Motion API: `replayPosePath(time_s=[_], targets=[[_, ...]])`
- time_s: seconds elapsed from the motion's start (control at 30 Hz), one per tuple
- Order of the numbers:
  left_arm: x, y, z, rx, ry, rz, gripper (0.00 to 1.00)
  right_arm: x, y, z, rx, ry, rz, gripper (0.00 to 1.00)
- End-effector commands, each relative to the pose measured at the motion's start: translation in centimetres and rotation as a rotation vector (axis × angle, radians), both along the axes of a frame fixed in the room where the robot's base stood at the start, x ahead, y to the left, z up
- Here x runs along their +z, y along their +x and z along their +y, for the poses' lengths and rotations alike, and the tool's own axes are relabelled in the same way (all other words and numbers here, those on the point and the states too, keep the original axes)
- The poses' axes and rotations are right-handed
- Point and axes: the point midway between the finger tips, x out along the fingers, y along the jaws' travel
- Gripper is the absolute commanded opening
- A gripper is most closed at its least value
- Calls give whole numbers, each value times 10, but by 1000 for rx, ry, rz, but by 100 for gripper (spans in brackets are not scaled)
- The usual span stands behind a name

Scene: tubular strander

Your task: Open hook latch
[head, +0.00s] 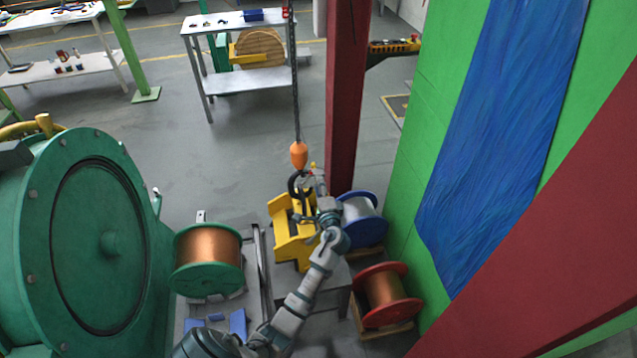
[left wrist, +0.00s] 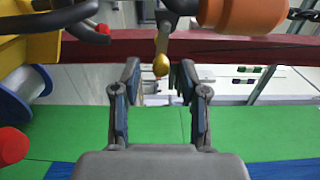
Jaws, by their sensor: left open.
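The hook (head: 297,186) hangs under an orange hook block (head: 298,155) at a yellow lifting frame (head: 292,240). In the left wrist view the orange block (left wrist: 240,14) is at the top right, with dark curved hook parts at the top. A latch lever with a gold ball end (left wrist: 161,65) points down from the hook. My left gripper (left wrist: 159,72) is open and empty, its fingertips on either side of the ball in the picture. I cannot tell whether the ball is between the fingers or just beyond them. In the head view the left gripper (head: 319,186) is beside the hook.
A chain (head: 294,80) runs up from the block. A dark red post (head: 346,100) stands close behind. Copper (head: 208,262), blue-rimmed (head: 362,219) and red-rimmed (head: 384,296) spools surround the frame. A green machine (head: 85,240) is at left.

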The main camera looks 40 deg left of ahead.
Motion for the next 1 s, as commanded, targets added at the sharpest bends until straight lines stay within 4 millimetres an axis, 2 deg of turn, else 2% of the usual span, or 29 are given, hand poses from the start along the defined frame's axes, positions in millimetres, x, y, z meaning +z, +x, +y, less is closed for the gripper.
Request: replayPosePath(time_s=[0.2, 0.4, 0.6, 1.0], targets=[[-1, -33, -41, -1, -4, 0, 43, 0, -1, 0, 0, 0, 1, 40], [-2, -53, -67, 0, -3, 1, 43, 0, 0, 0, 0, 0, 2, 40], [-1, -61, -75, 1, -2, 1, 43, 0, 0, 0, 0, -1, 2, 40], [-1, -60, -75, 1, -1, 1, 43, -1, 0, -1, 0, -2, 3, 40]])
